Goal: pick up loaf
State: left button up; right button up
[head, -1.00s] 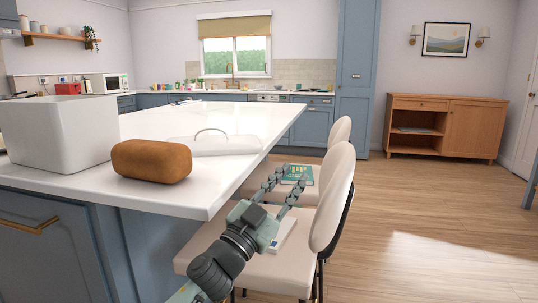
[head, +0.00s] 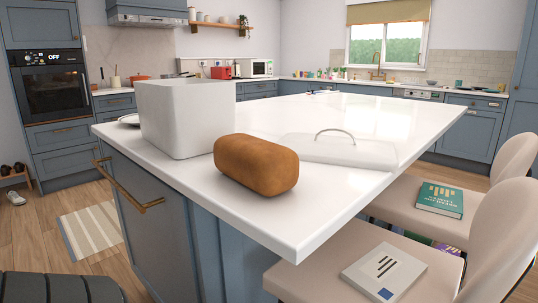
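A brown loaf (head: 256,165) lies on the near part of the white island top (head: 208,198), close to its front edge. A white bin-like box (head: 184,118) stands to its left, and a white lid with a grey handle (head: 340,149) lies flat behind it to the right. Nothing touches the loaf from above. Neither of my grippers shows in the head view now. A dark ribbed part, which I take to be mine, shows at the lower left corner.
Cream chairs (head: 410,205) stand along the island's right side. A teal book (head: 440,199) and a white-grey book (head: 384,271) lie on their seats. A striped rug (head: 97,228) lies on the floor at left. The island top right of the lid is clear.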

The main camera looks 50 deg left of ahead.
aim_at(268, 168)
jog(key=i+u, duration=0.15)
jog(key=u, duration=1.55)
jog(key=i+j, duration=0.1)
jog(key=j, duration=0.3)
jog(key=i+j, duration=0.1)
jog(key=j, duration=0.3)
jog(key=i+j, duration=0.1)
jog(key=j, duration=0.3)
jog(key=j+z, duration=0.15)
jog(key=z, duration=0.25)
jog(key=j+z, duration=0.15)
jog(key=z, duration=0.25)
jog(key=j+z, duration=0.2)
jog(key=z, duration=0.25)
